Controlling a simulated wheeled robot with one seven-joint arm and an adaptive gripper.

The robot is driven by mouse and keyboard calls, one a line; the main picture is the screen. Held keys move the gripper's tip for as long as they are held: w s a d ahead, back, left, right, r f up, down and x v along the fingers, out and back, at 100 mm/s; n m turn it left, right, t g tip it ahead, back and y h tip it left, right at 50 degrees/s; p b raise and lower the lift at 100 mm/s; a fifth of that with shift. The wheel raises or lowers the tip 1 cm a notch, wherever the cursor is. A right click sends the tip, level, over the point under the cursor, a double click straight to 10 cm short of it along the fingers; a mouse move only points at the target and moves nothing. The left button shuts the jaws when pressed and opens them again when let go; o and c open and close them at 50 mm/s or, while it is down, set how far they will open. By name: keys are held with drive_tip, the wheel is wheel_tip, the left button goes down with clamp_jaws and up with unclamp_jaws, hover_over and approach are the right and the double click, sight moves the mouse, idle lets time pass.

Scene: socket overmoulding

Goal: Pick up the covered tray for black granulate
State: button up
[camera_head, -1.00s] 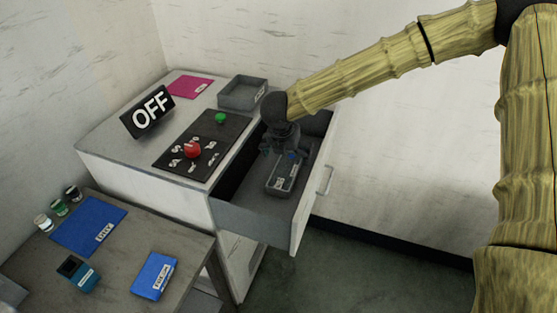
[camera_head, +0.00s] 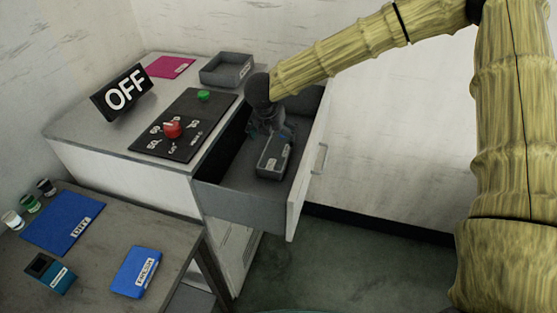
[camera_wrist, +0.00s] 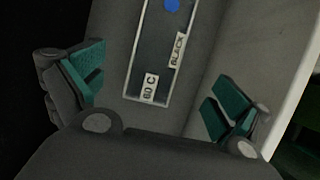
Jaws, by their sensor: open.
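The covered tray (camera_head: 273,157) is a narrow grey box lying in the open drawer. In the wrist view the tray (camera_wrist: 150,60) carries labels reading "60 C" and "BLACK", with a round blue spot at the top edge of the picture. My gripper (camera_head: 267,130) is inside the drawer, over the tray's far end. In the wrist view my gripper (camera_wrist: 157,90) is open, its teal-padded fingers wide apart on either side of the tray's line and not touching it. The tray's far part is hidden by my gripper in the head view.
The cabinet top holds a black panel (camera_head: 185,125) with red and green knobs, an OFF sign (camera_head: 123,92), an open grey tray (camera_head: 227,69) and a pink mat (camera_head: 171,67). A lower table (camera_head: 100,270) stands at left.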

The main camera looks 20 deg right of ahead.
sight(277, 150)
drive_tip(key=shift+w+a+f, duration=0.1)
drive_tip(key=shift+w+f, duration=0.2)
drive_tip(key=shift+f, duration=0.55)
drive_tip(key=shift+w+d+f, duration=0.1)
drive_tip(key=shift+d+f, duration=0.15)
drive_tip(key=shift+f, duration=0.35)
drive_tip(key=x, duration=0.3)
drive_tip(key=shift+p, duration=0.35)
drive_tip(key=shift+p+x, duration=1.05)
drive_tip(key=shift+x, duration=1.95)
drive_tip(key=shift+d+r, duration=0.1)
drive_tip(key=shift+d, duration=0.05)
drive_tip(key=c, duration=1.5)
drive_tip(key=shift+o, duration=0.2)
